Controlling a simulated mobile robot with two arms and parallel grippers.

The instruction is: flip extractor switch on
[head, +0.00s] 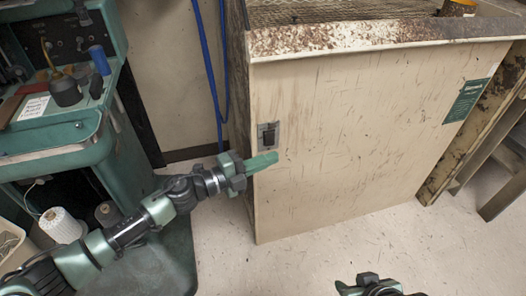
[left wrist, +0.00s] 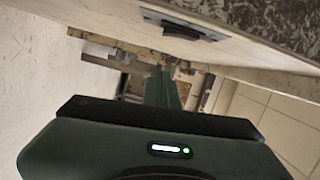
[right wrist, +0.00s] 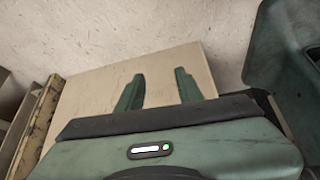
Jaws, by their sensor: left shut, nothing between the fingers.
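The extractor switch (head: 268,136) is a dark rocker on a grey plate, set in the front panel of the beige extractor cabinet (head: 360,140). It also shows in the left wrist view (left wrist: 180,27), seen edge-on on the panel above the fingers. My left gripper (head: 264,162) is shut and empty, its green fingers just below the switch in the head view. Whether the fingertips touch the panel I cannot tell. My right gripper (right wrist: 158,92) is open and empty, its two fingers apart in the right wrist view. In the head view only its top shows at the bottom edge.
A green stitching machine (head: 60,140) with tools on its shelf stands at the left. Thread spools (head: 60,225) sit beneath it. A blue hose (head: 210,70) hangs beside the cabinet. The cabinet has a rusty top rim (head: 380,34). Open floor (head: 330,250) lies in front.

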